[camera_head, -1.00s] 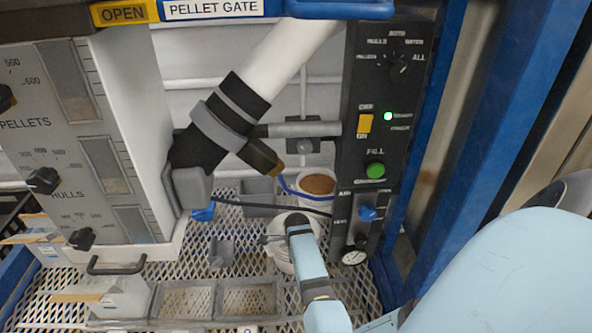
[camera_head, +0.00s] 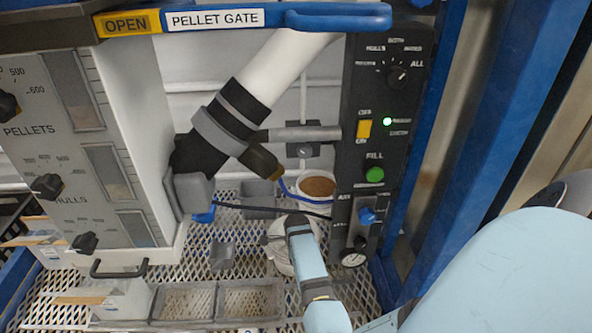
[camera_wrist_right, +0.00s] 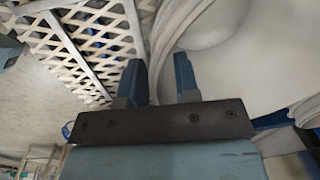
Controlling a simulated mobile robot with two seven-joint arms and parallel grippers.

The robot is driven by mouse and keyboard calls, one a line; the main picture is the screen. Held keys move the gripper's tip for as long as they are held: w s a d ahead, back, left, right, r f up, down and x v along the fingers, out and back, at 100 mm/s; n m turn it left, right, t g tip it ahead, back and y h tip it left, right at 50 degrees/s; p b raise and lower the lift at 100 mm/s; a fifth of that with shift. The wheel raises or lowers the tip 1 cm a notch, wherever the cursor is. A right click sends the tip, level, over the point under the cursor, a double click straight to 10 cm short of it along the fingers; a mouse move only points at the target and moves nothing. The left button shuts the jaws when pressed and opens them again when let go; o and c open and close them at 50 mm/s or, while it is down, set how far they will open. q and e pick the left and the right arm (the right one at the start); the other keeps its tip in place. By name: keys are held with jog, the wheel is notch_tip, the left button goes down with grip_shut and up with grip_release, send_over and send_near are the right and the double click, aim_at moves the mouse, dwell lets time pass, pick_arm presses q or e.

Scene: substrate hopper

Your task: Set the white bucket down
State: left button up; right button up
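The white bucket (camera_head: 278,257) is low in the middle of the head view, over the mesh deck, partly hidden by my right gripper and forearm. Whether its base touches the mesh cannot be made out. My right gripper (camera_head: 290,225) is at the bucket's top. In the right wrist view, the two blue fingers (camera_wrist_right: 160,75) stand a small gap apart, with the pale bucket wall (camera_wrist_right: 225,75) running between and beside them. They appear closed on its rim. My left gripper is not in view.
A white tub with brown contents (camera_head: 318,186) stands behind the bucket, beside the black control panel (camera_head: 375,140). A spout (camera_head: 225,120) hangs above to the left. Grey trays (camera_head: 250,300) lie at front left. A blue post (camera_head: 480,150) rises at right.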

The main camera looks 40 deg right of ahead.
pick_arm(q)
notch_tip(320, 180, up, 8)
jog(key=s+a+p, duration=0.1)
jog(key=p, duration=1)
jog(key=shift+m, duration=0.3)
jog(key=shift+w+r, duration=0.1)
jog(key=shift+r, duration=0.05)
